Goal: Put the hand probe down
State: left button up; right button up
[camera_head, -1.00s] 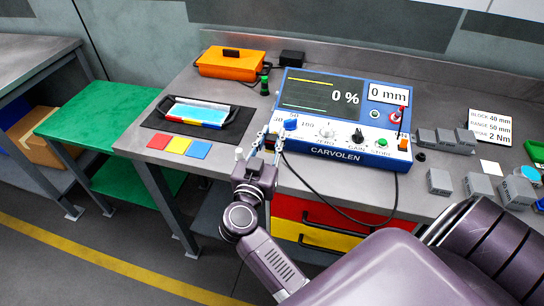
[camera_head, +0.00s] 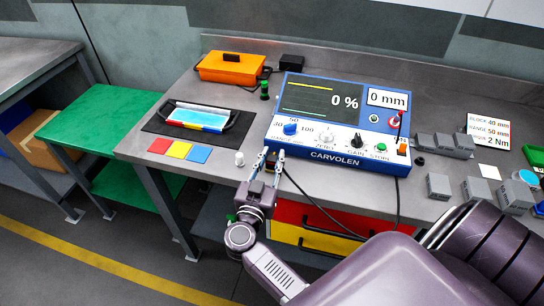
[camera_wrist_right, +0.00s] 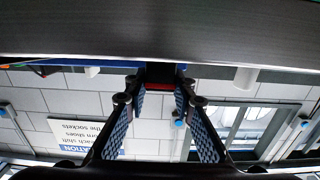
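My right gripper (camera_head: 272,156) is at the front edge of the bench, before the left end of the blue flaw detector marked CARVOLEN (camera_head: 338,135). In the right wrist view its two fingers (camera_wrist_right: 160,95) are apart, with the hand probe (camera_wrist_right: 159,78), a dark block with a red strip, between their tips. In the head view the probe is mostly hidden by the fingers. A black cable (camera_head: 325,213) runs from the detector's right side in a loop down to the gripper. My left gripper is not in view.
A small white cylinder (camera_head: 239,158) stands just left of the gripper. Red, yellow and blue squares (camera_head: 179,150) and a tray on a black mat (camera_head: 158,126) lie further left. Grey blocks (camera_head: 438,186) stand on the right. Bare bench top (camera_head: 222,165) shows around the white cylinder.

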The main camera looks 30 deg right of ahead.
jog(key=o, duration=0.3)
jog(key=shift+o, duration=0.2)
jog(key=shift+f+b, duration=0.15)
jog(key=shift+b, duration=0.6)
jog(key=shift+s+a+r, duration=0.2)
jog(key=shift+a, duration=0.05)
jog(key=p+v, duration=0.4)
jog(key=v, duration=0.3)
jog(key=shift+s, duration=0.15)
